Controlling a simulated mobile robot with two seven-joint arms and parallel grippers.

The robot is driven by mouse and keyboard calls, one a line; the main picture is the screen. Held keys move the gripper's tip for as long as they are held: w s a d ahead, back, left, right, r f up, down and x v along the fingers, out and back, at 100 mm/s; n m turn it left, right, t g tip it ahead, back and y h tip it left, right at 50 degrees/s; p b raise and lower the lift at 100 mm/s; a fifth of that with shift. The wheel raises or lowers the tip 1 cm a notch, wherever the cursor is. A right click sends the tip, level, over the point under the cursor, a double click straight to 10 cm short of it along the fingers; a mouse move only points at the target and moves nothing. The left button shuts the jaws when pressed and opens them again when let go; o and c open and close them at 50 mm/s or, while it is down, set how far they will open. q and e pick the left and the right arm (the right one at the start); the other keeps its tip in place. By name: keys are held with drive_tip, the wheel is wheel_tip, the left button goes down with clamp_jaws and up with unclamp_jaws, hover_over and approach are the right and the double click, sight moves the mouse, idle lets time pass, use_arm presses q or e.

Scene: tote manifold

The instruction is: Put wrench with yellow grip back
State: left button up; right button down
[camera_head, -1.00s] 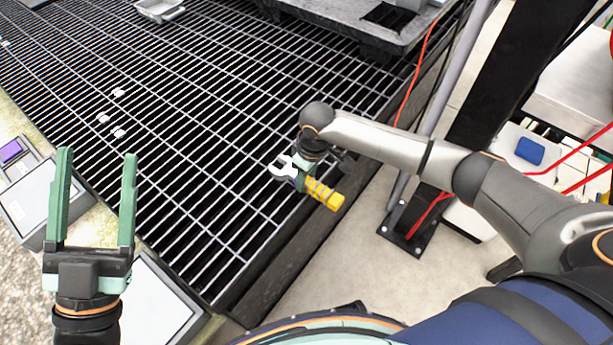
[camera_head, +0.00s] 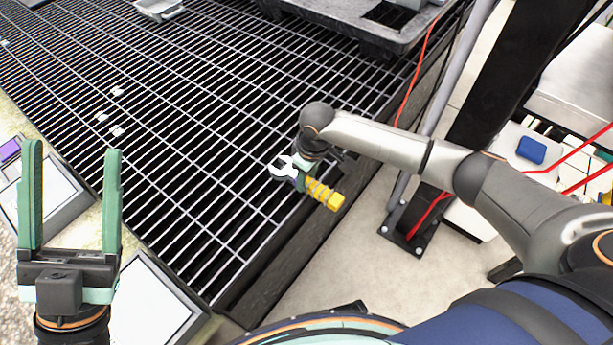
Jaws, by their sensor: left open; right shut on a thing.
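The wrench with yellow grip (camera_head: 323,194) is in my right gripper (camera_head: 303,178), near the front right edge of the dark grating. Its silver open jaw points left and its yellow handle points to the lower right. My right gripper is shut on it, and the fingers are partly hidden under the wrist. I cannot tell how high it is above the grating. My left gripper (camera_head: 72,192) is open and empty at the lower left, with its two green fingers pointing up in the picture.
The slatted grating (camera_head: 200,130) is mostly clear, with several small white pieces on it. A grey pallet-like platform (camera_head: 365,28) lies at the top. A black post (camera_head: 490,110) with red cables stands at the right. A grey box with a screen (camera_head: 62,200) is behind my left gripper.

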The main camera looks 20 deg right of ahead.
drive_tip(key=shift+f, duration=0.6)
drive_tip(key=shift+c, duration=2.1)
unclamp_jaws()
